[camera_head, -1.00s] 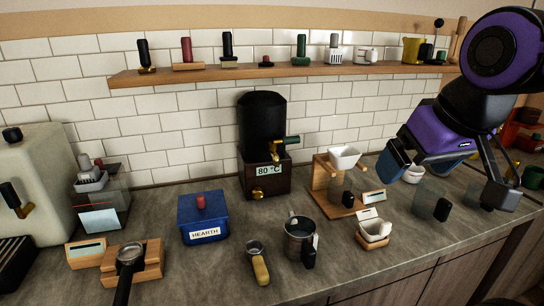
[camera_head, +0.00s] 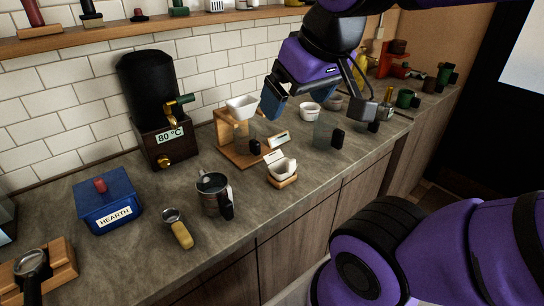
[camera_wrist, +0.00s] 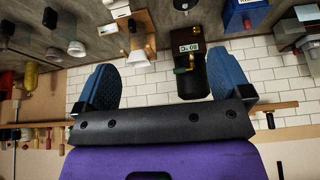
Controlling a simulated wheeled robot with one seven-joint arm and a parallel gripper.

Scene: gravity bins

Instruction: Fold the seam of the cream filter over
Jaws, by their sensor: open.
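The cream filter (camera_head: 283,168) is a pale, open-topped piece in a small wooden holder (camera_head: 284,181) near the counter's front edge, in the head view. A pale upright piece rises at its back left; I cannot tell whether that is its seam. My gripper (camera_head: 305,100) is above and behind it, over the back of the counter, apart from it. In the wrist view, the two blue fingers of my gripper (camera_wrist: 165,85) are wide apart with nothing between them. I cannot make out the filter surely in the wrist view.
A white dripper (camera_head: 242,106) on a wooden stand (camera_head: 225,138) is left of my gripper. A clear cup with a black handle (camera_head: 338,138) is right of the filter. A metal pitcher (camera_head: 211,196), a scoop (camera_head: 180,231) and a blue box (camera_head: 107,203) are left.

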